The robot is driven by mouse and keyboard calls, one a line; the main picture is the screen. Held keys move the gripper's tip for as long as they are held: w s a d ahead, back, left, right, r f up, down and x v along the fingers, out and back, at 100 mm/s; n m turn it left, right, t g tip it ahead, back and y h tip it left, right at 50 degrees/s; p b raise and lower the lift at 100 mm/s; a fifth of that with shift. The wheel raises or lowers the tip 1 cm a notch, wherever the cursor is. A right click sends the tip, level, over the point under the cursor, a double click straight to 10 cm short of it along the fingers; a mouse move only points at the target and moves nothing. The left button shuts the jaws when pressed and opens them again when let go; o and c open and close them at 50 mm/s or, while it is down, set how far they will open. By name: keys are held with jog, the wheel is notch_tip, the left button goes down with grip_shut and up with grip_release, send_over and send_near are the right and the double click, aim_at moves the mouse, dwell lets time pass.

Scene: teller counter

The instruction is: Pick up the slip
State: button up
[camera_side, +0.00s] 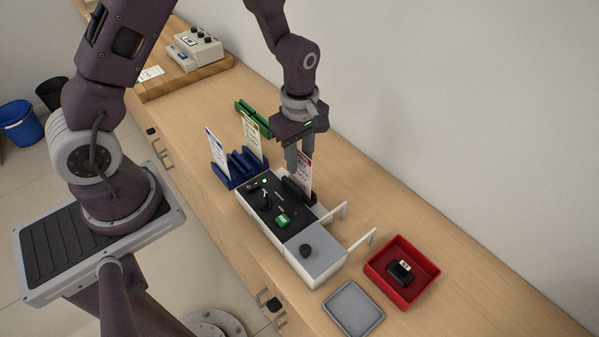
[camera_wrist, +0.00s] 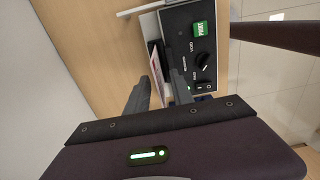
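A white slip with a dark red top (camera_side: 305,174) stands upright in a dark holder (camera_side: 291,193) on the white-and-black machine (camera_side: 320,264). In the wrist view the slip (camera_wrist: 157,90) shows edge-on between the two fingers. My gripper (camera_side: 298,165) points down at the slip's upper part. In the wrist view my gripper (camera_wrist: 160,88) is open, one finger on each side of the slip, with a gap visible beside it. Two other slips, one blue-topped (camera_side: 217,153) and one yellow-topped (camera_side: 252,138), stand in a blue rack (camera_side: 234,181).
A green rack (camera_side: 254,119) lies behind the blue one. White rails (camera_side: 362,241) stand at the machine's right. A red tray (camera_side: 427,288) holding a black stamp-like object (camera_side: 399,272) and a grey tray (camera_side: 352,309) are at the front right. The counter (camera_side: 450,240) is clear along the wall.

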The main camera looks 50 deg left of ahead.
jog(key=shift+f, duration=0.8)
grip_shut()
